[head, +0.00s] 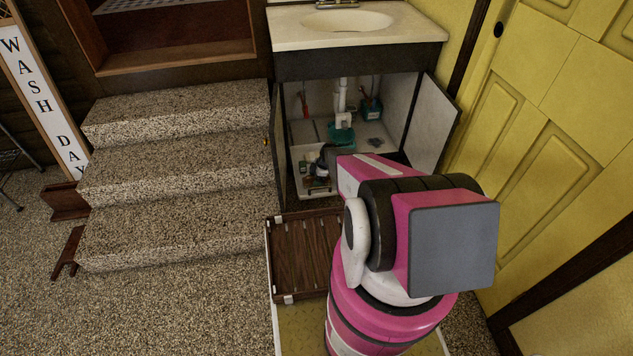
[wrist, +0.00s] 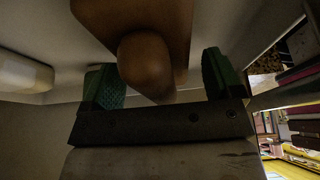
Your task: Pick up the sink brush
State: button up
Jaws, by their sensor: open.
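In the wrist view, a brown wooden piece with a rounded end (wrist: 146,58) lies in the space between the green fingertips of my gripper (wrist: 163,82). It looks like part of the sink brush, but no bristles show, so I cannot be sure. The fingers are open, with a visible gap on each side of it. In the head view, my arm reaches into the open cabinet under the sink (head: 358,61). My arm covers much of the low inside, and the gripper and brush are not clear there.
A white tray (head: 318,192) with small items sits at the cabinet's front. A white drainpipe (head: 341,98), a teal basin (head: 341,137) and a green container (head: 371,108) stand behind. The open door (head: 432,120) bounds the right; speckled steps (head: 180,155) rise at left.

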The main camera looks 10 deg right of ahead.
aim_at(313, 176)
jog(key=shift+f, duration=0.25)
dwell(0.3)
jog(key=c, duration=1.1)
jog(key=shift+r, duration=0.2)
notch_tip(313, 176, up, 5)
jog(key=shift+s+f, duration=0.1)
jog(key=shift+f, duration=0.1)
jog(key=s+a+r, duration=0.6)
jog(key=s+a, duration=0.1)
jog(key=s, duration=0.1)
jog(key=shift+s+a+r, duration=0.2)
jog(key=shift+s+r, duration=0.1)
jog(key=shift+s, duration=0.1)
